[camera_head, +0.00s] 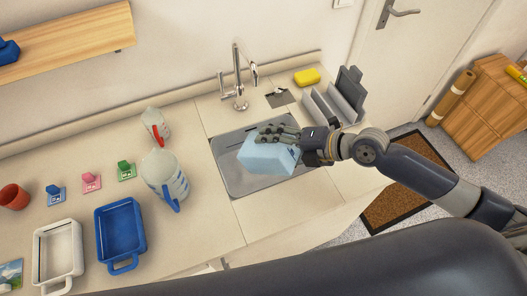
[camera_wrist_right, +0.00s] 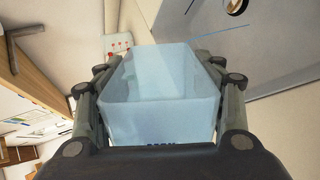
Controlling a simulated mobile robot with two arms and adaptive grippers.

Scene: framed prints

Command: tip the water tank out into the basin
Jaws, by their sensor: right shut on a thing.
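The water tank (camera_head: 268,157) is a pale blue translucent box, held over the grey metal basin (camera_head: 231,183) in the head view. My right gripper (camera_head: 279,136) is shut on it, coming from the right. In the right wrist view the tank (camera_wrist_right: 160,90) sits between the two fingers of my right gripper (camera_wrist_right: 163,100). It looks tilted. I cannot tell whether water is in it. The tank hides part of the basin. My left gripper is not in view.
A tap (camera_head: 239,75) stands behind the basin. A yellow sponge (camera_head: 307,76) and a grey rack (camera_head: 335,106) are at its right. Measuring jugs (camera_head: 160,171), a blue tray (camera_head: 103,232) and a white tray (camera_head: 40,262) are on the left counter. The front counter strip is clear.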

